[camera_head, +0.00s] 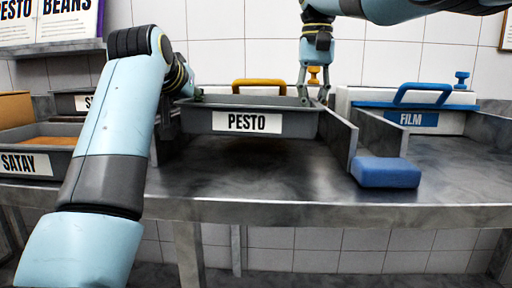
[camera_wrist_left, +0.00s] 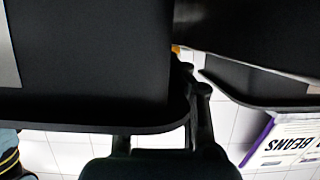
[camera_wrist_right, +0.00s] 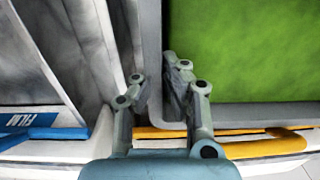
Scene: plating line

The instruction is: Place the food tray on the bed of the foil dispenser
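The grey food tray (camera_head: 160,120), labelled PESTO (camera_head: 247,122), hangs level above the steel counter between two side walls, with dark shadow under it. Its green filling (camera_wrist_right: 240,55) shows in the right wrist view. My left gripper (camera_head: 196,96) is at the tray's left rim and seems shut on it; its dark fingers show in the left wrist view (camera_wrist_left: 196,80). My right gripper (camera_head: 313,98) is shut on the right rim, one finger each side of the wall (camera_wrist_right: 156,75). The foil dispenser, with a yellow handle (camera_head: 259,84), is behind the tray and mostly hidden.
A film dispenser (camera_head: 440,120) with a blue handle stands to the right past a steel divider (camera_head: 339,136). A blue block (camera_head: 387,172) sits at the divider's front end. A SATAY tray (camera_head: 35,163) is at the left. The counter front is clear.

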